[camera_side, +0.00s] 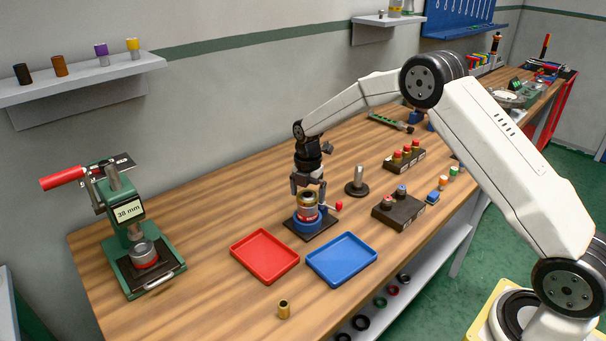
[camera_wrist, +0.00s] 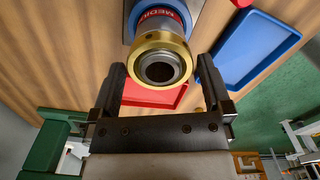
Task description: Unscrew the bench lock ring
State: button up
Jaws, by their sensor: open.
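The bench lock ring (camera_wrist: 146,45) is a gold ring around a grey hollow pipe end, seen nearly end-on in the wrist view. Below it sits a red-banded part with partly readable white lettering (camera_wrist: 158,14). In the side view this stack (camera_side: 307,212) stands upright in a blue round vise (camera_side: 302,226) on a dark base plate. My gripper (camera_side: 308,190) points down over the stack. In the wrist view its two dark fingers (camera_wrist: 161,72) are apart, one on each side of the ring, with gaps visible. Nothing is held between them.
A red tray (camera_side: 264,279) and a blue tray (camera_side: 342,281) lie empty in front of the vise. A red-knobbed handle (camera_side: 339,206) sticks out at its right. A dark post stand (camera_side: 357,187) is behind right. A green press (camera_side: 139,250) stands left; a small brass cylinder (camera_side: 284,309) stands front.

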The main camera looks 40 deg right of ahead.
jog(key=m, duration=0.5)
jog(key=shift+m, duration=1.4)
jog(key=m, duration=0.3)
jog(key=shift+m, duration=0.3)
jog(key=m, duration=1)
jog(key=shift+m, duration=0.3)
jog(key=shift+c, duration=0.2)
